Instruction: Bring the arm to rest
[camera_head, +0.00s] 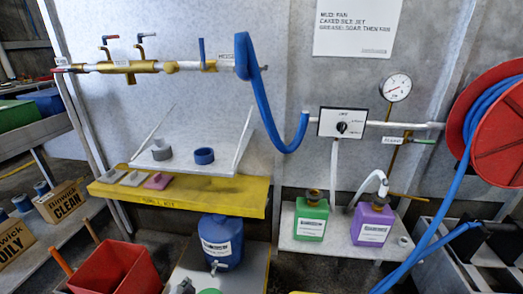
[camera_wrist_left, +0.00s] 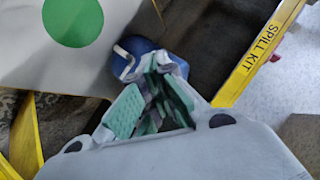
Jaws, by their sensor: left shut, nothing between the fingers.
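My left gripper (camera_head: 186,286) shows only as a small grey tip at the bottom edge of the head view, over a grey board. In the left wrist view its fingers (camera_wrist_left: 160,80) with green pads are shut, with nothing held between them. A blue container (camera_wrist_left: 138,58) appears just beyond the fingertips there; I cannot tell the gap between them. In the head view the same blue container (camera_head: 221,241) with a white label and tap stands behind the gripper. My right gripper is in neither view.
A yellow spill kit shelf (camera_head: 184,196) crosses above the blue container. A red bin (camera_head: 116,268) stands left of the gripper. The grey board (camera_wrist_left: 30,70) bears a green disc (camera_wrist_left: 72,22). A green bottle (camera_head: 311,219), a purple bottle (camera_head: 371,222) and a hose reel (camera_head: 497,140) are right.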

